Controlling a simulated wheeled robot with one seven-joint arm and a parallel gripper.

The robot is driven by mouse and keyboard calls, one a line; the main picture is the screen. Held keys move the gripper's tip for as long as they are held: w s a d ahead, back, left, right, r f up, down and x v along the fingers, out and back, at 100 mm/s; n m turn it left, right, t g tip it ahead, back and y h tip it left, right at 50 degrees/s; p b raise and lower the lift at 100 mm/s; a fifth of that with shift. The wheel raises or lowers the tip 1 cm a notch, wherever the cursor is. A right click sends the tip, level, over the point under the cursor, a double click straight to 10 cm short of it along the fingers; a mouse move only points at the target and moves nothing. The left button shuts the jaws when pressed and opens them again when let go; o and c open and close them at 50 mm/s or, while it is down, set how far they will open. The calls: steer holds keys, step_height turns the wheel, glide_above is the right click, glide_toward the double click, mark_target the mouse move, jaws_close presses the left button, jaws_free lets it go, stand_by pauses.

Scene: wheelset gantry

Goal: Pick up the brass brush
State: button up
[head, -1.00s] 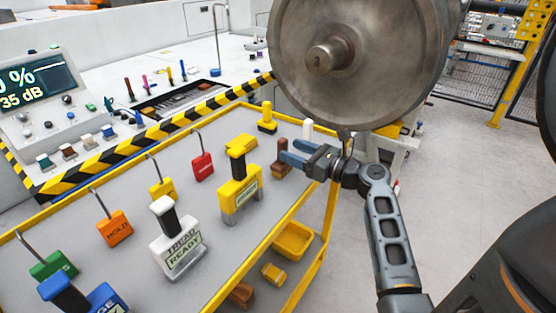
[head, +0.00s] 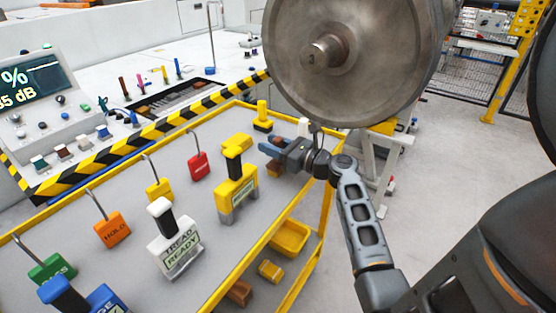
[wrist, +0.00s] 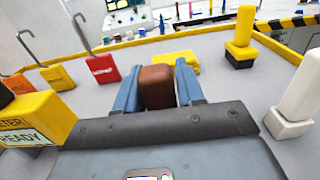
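A brown block-shaped piece, which I take for the brass brush (wrist: 157,88), stands between my two blue fingertips in the wrist view. My gripper (wrist: 158,85) is open around it, with a finger on each side and a narrow gap at the right. In the head view my gripper (head: 270,148) is low over the far right part of the grey tabletop, and the brown piece (head: 273,171) shows just below the fingers. The bristles cannot be made out.
On the grey cart top (head: 125,190) stand a yellow-handled gauge (head: 237,185), a white gauge (head: 175,245), a red padlock tag (head: 199,167) and a yellow stamp-like piece (head: 262,118). A white post (wrist: 295,105) is close at the right. A large steel wheel (head: 350,60) hangs above.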

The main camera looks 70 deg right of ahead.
steer(key=c, duration=0.6)
steer(key=shift+r, duration=0.1)
steer(key=shift+r, duration=0.4)
steer(key=r, duration=0.3)
steer(key=shift+s+d+r, duration=0.25)
steer(key=shift+s+r, duration=0.15)
steer(key=s+d+r, duration=0.4)
steer(key=s+r, duration=0.2)
steer(key=s, duration=0.3)
steer(key=shift+s+d+r, duration=0.15)
steer(key=shift+s+d, duration=0.15)
steer(key=shift+s, duration=0.05)
